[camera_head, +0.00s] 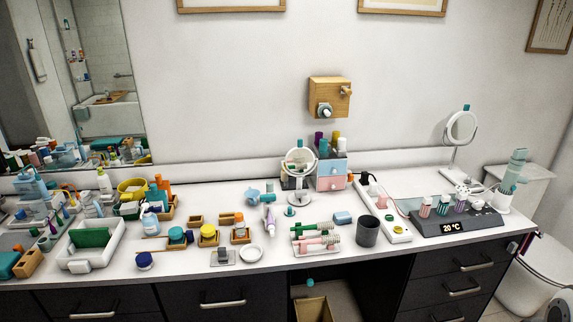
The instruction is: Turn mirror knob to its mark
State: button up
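Two round mirrors on stands are on the vanity counter. The right mirror (461,127) stands upright on a thin stem near the back right, with a small teal piece (466,107) at its top. The smaller middle mirror (300,159) stands left of the small drawer box, with a teal piece at its top. Which mirror carries the task's knob cannot be told, and no mark is readable at this size. My gripper is not in view.
A wooden box with a metal knob (325,110) is on the wall. The counter is crowded: a white tray (118,237), brushes (318,242), a dark cup (367,231) and a dark display unit (465,224). A small drawer box (331,172) stands beside the middle mirror.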

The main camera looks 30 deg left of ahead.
aim_at(300, 192)
jog(key=u, duration=0.65)
jog(key=i, duration=1.25)
jog(key=u, duration=0.6)
